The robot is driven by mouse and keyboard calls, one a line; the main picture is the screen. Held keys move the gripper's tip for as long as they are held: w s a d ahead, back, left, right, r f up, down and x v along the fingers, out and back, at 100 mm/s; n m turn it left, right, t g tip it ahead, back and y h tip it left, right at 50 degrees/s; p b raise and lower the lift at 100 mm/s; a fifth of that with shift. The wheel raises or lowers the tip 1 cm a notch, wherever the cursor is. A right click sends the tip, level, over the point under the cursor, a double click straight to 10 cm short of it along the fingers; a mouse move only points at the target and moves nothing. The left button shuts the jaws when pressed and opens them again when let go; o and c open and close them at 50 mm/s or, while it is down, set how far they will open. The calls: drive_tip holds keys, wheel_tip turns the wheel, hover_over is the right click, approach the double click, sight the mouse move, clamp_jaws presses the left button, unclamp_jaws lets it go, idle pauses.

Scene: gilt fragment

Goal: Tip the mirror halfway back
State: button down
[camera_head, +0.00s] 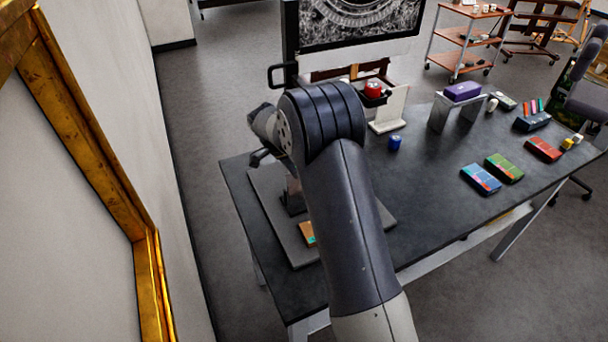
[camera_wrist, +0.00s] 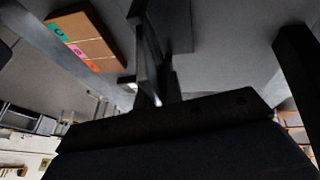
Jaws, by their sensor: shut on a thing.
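My gripper (camera_head: 262,155) is at the end of the bent arm, above the left part of the dark table (camera_head: 425,180). In the wrist view my gripper (camera_wrist: 152,92) is shut on a thin dark piece (camera_wrist: 148,45), which seems to be part of the mirror. No reflecting face shows, so its tilt cannot be told. A dark stand (camera_head: 291,197) rises from a grey plate (camera_head: 268,207) below my gripper, partly hidden by my arm.
A brown block with coloured labels (camera_head: 307,234) lies on the plate and shows in the wrist view (camera_wrist: 88,38). Right of my arm are a blue jar (camera_head: 395,143), a purple case (camera_head: 462,91) and several coloured boxes. A gilt frame (camera_head: 95,140) hangs left.

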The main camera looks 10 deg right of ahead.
drive_tip(key=g+p, duration=0.1)
drive_tip(key=w+g, duration=0.1)
drive_tip(key=g, duration=0.1)
drive_tip(key=shift+a+f+n+h+p, duration=0.1)
drive_tip(key=shift+n+h+p, duration=0.2)
drive_tip(key=shift+h+p, duration=0.1)
drive_tip(key=shift+w+f+n+g+h, duration=0.15)
drive_tip(key=shift+n+g+h, duration=0.1)
drive_tip(key=shift+g, duration=0.45)
drive_tip(key=shift+f+n+g+h, duration=0.15)
drive_tip(key=shift+g+h, duration=0.1)
drive_tip(key=shift+g, duration=0.45)
drive_tip(key=c, duration=1.6)
unclamp_jaws()
drive_tip(key=shift+o, duration=0.2)
drive_tip(key=shift+r, duration=0.1)
